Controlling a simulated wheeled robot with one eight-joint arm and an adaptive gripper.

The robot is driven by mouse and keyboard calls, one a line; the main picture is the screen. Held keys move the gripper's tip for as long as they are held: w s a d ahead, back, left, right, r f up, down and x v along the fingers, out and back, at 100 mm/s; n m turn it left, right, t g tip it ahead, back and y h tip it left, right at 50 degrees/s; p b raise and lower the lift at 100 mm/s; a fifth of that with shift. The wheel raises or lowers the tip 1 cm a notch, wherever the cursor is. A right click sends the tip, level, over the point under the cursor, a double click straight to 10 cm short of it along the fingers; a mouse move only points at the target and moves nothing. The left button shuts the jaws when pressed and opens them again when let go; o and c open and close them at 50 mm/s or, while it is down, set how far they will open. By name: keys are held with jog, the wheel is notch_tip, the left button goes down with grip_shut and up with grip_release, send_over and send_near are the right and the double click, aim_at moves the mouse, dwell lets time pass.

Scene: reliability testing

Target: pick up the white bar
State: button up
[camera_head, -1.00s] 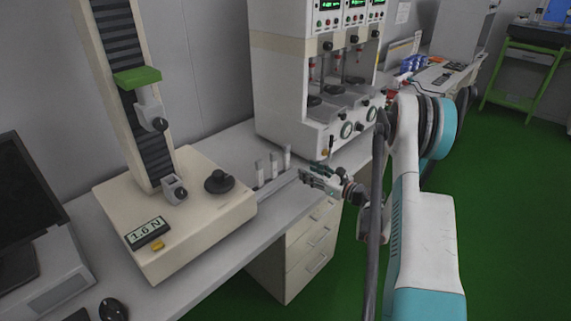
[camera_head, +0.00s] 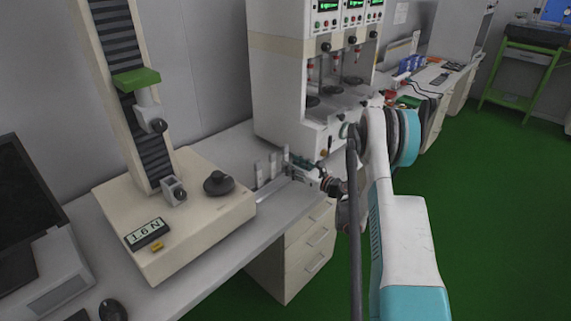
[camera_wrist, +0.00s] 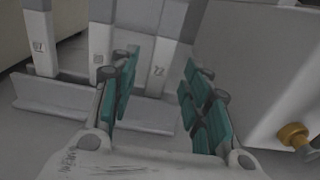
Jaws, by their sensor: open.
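Several white bars with grey tops stand upright in a low grey rack (camera_wrist: 60,97). In the wrist view I see a left bar (camera_wrist: 42,50), a middle bar (camera_wrist: 102,42) and a right bar (camera_wrist: 160,68), each with a small printed label. In the head view, bars (camera_head: 259,172) stand on the bench between the two machines. My gripper (camera_wrist: 160,98) is open, with teal pads on both fingers. The right bar shows in the gap between the fingers; I cannot tell whether either finger touches it. My gripper (camera_head: 297,166) is beside the rack's right end in the head view.
A beige test stand (camera_head: 190,225) with a black knob is left of the rack. A tall multi-station machine (camera_head: 300,85) stands close behind and right. The wrist view shows a light panel (camera_wrist: 255,70) and a yellow knob (camera_wrist: 293,135) on the right. The bench front (camera_head: 240,245) is clear.

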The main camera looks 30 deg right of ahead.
jog(key=w+b, duration=0.1)
jog(key=w+a+f, duration=0.1)
jog(key=w, duration=0.1)
jog(key=shift+w+a+f+b, duration=0.1)
jog(key=shift+w+a+b, duration=0.15)
jog(key=shift+b, duration=0.15)
jog(key=shift+w, duration=0.35)
grip_shut()
jog(key=shift+r, duration=0.3)
notch_tip(320, 180, up, 20)
jog(key=p, duration=0.7)
